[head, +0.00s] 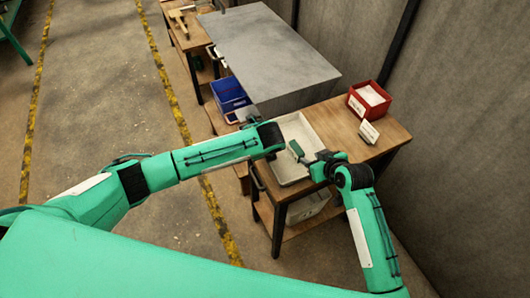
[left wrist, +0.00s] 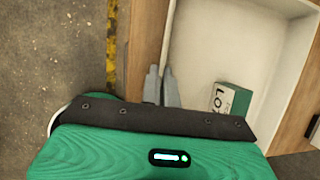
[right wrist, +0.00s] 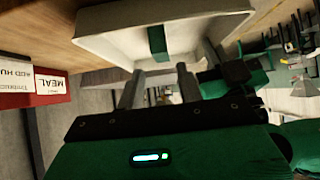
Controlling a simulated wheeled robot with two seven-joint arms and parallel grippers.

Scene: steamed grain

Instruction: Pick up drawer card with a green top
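The card with a green top (left wrist: 230,98) stands in the white tray-like drawer (left wrist: 225,40) in the left wrist view, its pale face lettered. Its green top shows in the head view (head: 296,149) and in the right wrist view (right wrist: 157,42). My right gripper (right wrist: 160,82) is open and empty, its fingers pointing towards the card from a short way off. My left gripper (left wrist: 161,70) has its fingers close together at the drawer's left side. I cannot tell whether they touch its rim.
A red box (head: 369,100) and a small white card (head: 368,132) stand on the wooden table (head: 345,137) right of the drawer. A large grey block (head: 270,55) lies behind. A blue bin (head: 229,94) sits at its left.

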